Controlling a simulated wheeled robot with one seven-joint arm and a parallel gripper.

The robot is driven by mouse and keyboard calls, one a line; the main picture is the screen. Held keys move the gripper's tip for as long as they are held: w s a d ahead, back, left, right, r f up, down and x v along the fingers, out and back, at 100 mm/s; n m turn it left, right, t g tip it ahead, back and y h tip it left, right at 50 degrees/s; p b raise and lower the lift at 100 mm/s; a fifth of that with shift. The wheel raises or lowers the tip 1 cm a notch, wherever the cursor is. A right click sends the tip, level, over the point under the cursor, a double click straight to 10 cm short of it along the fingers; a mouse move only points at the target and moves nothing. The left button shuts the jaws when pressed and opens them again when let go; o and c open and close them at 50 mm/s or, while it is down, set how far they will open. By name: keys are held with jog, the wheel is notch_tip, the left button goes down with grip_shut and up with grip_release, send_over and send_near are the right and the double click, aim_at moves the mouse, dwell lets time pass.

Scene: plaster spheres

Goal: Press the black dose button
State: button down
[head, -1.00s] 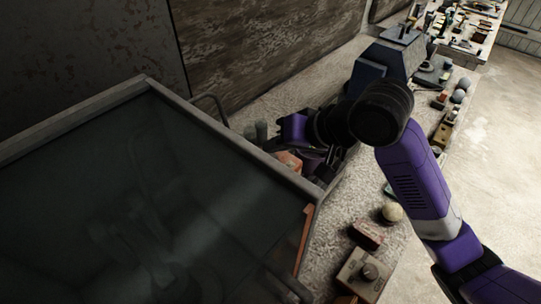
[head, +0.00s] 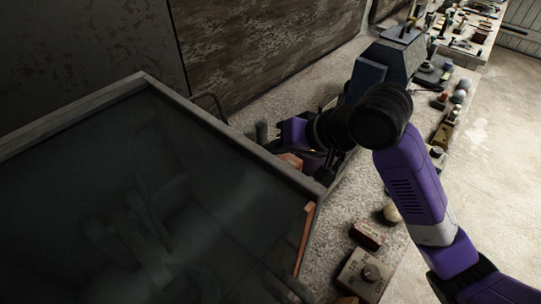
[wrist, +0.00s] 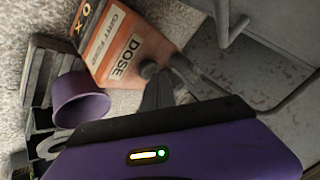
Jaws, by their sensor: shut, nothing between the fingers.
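The grit feed box (wrist: 122,45) is orange and white with a "DOSE" label, and shows tilted in the wrist view. In the head view a small part of the orange box (head: 291,160) shows beside the cabinet edge. My gripper (wrist: 164,66) has its dark fingertips close to the box face, just right of the "DOSE" label. I cannot tell whether they touch it. The black dose button is not clearly distinguishable from the dark fingertips and may be hidden by them. In the head view my gripper (head: 322,165) is small, dark and partly hidden by my arm.
A large cabinet (head: 232,137) with a dark glass top fills the left. A metal handle (wrist: 224,25) is close right of the fingers. A purple cup-like thing (wrist: 80,98) lies left. A box with a knob (head: 362,272) and a red block (head: 368,235) stand on the bench.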

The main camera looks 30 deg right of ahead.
jog(key=shift+f, duration=0.45)
dwell(0.5)
jog(key=shift+r, duration=0.15)
jog(key=shift+r+p, duration=0.65)
jog(key=shift+r, duration=0.2)
jog(key=shift+r, duration=0.1)
notch_tip(320, 180, up, 5)
jog(key=p, duration=0.5)
dwell(0.5)
